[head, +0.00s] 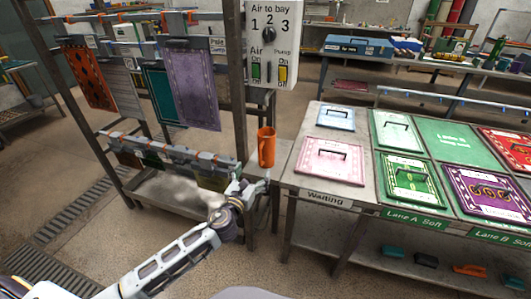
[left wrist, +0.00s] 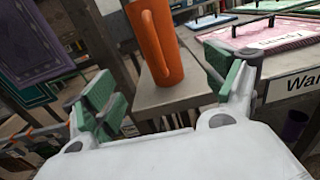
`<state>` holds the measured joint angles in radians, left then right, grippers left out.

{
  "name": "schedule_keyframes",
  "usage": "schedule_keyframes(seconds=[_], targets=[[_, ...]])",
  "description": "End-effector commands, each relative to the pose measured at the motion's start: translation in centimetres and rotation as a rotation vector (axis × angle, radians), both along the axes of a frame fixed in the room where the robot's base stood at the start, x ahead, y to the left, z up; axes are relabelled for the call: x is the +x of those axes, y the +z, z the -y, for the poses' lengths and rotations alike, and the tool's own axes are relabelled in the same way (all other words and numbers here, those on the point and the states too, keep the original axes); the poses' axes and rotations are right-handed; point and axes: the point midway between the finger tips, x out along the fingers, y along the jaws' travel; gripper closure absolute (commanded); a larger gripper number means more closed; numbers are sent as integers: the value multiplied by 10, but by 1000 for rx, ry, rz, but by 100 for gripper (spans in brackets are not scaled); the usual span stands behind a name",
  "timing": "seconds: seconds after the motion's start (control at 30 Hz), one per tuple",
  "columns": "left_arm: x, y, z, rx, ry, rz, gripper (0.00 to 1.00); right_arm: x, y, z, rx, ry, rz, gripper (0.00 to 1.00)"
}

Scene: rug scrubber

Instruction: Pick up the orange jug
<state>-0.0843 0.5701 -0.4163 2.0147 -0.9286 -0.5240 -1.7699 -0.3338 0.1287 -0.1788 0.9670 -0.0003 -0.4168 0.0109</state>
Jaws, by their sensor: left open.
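The orange jug (head: 266,148) stands upright on a small grey side shelf (head: 283,152) between the hanging rack and the long table. In the left wrist view the jug (left wrist: 157,45) stands ahead of my gripper, its handle on the side facing me. My left gripper (head: 252,186) is just below and in front of the jug in the head view. In the left wrist view its green-padded fingers (left wrist: 165,88) are spread apart with nothing between them, and the jug is beyond them, a little above. My right gripper is not in view.
A control panel (head: 270,45) with a dial and switches is above the jug. The rack's post (head: 238,100) stands close left of it. The table (head: 300,172) at right holds several coloured rug samples. Open floor (head: 200,260) lies in front.

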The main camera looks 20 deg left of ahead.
Motion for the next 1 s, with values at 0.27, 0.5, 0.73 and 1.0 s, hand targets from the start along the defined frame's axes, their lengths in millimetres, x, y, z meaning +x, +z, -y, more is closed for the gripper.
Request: schedule_keyframes(seconds=[0.27, 0.5, 0.73, 1.0], targets=[[0, 0, 0, 4, 0, 0, 13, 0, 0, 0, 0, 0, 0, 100], [4, 0, 0, 2, 0, 0, 13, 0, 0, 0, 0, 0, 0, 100], [20, 0, 1, 3, 0, 1, 13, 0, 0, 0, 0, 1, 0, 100], [42, 0, 2, 2, 0, 1, 13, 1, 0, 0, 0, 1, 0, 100]])
